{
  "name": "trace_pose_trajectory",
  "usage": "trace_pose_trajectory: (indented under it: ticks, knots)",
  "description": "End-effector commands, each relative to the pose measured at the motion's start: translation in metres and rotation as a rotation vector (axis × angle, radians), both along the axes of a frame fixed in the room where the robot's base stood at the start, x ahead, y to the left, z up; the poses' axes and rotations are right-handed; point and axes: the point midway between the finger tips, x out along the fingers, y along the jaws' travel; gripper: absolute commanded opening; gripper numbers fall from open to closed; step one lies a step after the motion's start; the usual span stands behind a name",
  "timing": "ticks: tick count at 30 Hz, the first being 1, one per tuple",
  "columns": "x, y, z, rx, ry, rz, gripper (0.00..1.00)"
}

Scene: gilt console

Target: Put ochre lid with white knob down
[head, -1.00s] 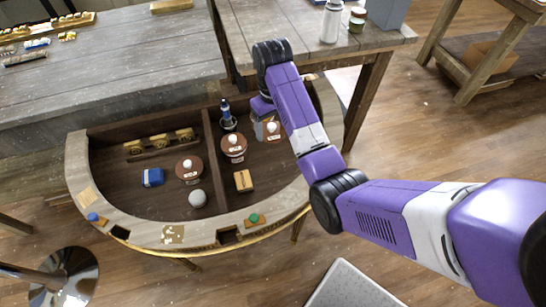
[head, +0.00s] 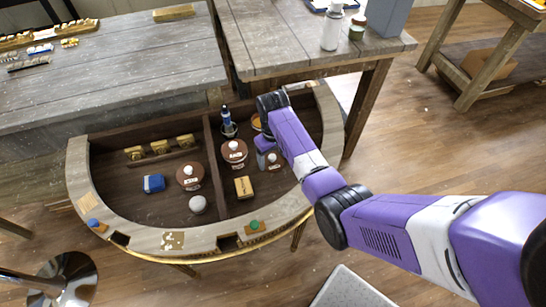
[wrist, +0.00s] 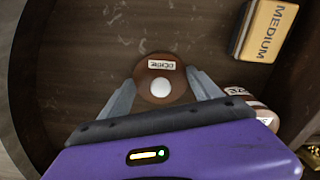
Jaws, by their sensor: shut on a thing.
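The ochre lid, a brown disc with a white knob and a pale label, is in the right compartment of the curved console in the head view (head: 274,167). It also shows between my fingers in the wrist view, with its label reading OCHRE (wrist: 160,97). My gripper (wrist: 160,92) is shut on it, one finger at each side. In the head view my gripper (head: 265,161) reaches down from behind it. I cannot tell whether the lid touches the compartment floor. An orange round opening (head: 256,122), probably the ochre jar, shows behind, partly hidden by my arm.
Left of the lid stand a brown-lidded pot (head: 234,152) and a yellow block marked MEDIUM (head: 244,188). A divider (head: 211,165) separates the left compartment, with another knobbed pot (head: 190,177) and a white ball (head: 198,204). Dark floor is clear right of the block.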

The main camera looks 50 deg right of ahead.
Motion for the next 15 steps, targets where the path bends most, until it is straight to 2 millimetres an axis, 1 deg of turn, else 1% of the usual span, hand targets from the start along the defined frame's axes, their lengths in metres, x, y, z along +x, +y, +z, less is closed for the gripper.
trace_pose_trajectory:
  ticks: [7, 8, 9, 11, 15]
  knots:
    - [0.0001, 0.0, -0.0034, 0.0, 0.0, 0.0, 0.35]
    - [0.0001, 0.0, -0.0028, 0.0, 0.0, 0.0, 0.77]
    - [0.0001, 0.0, -0.0024, 0.0, 0.0, 0.0, 0.85]
    - [0.0001, 0.0, -0.0024, 0.0, 0.0, 0.0, 0.95]
    - [0.0001, 0.0, -0.0023, 0.0, 0.0, 0.0, 0.95]
